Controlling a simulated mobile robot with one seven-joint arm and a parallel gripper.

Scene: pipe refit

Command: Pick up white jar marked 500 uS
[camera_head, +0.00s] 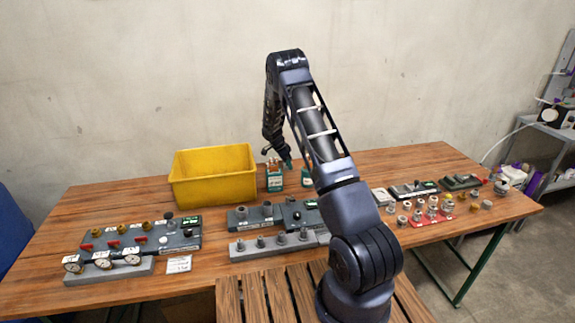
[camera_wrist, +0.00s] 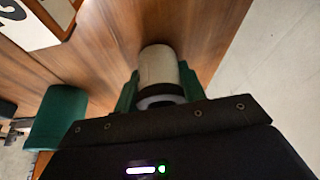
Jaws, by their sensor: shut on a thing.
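A whitish cylindrical jar (camera_wrist: 158,62) shows in the wrist view, between the two green fingers of my gripper (camera_wrist: 159,84). The fingers are shut on its sides. No 500 uS marking can be read on the part I see. In the head view my gripper (camera_head: 287,163) is at the back of the table, right of the yellow bin and by the teal holders. The jar cannot be made out there. Whether it touches the table or is lifted is hard to tell.
A yellow bin (camera_head: 213,178) stands at the back left. Teal holders (camera_head: 274,180) stand close to my gripper. Grey fixture blocks (camera_head: 278,243) and a red tray (camera_head: 432,217) with metal fittings fill the front and right. The wall (camera_head: 150,80) is behind the table.

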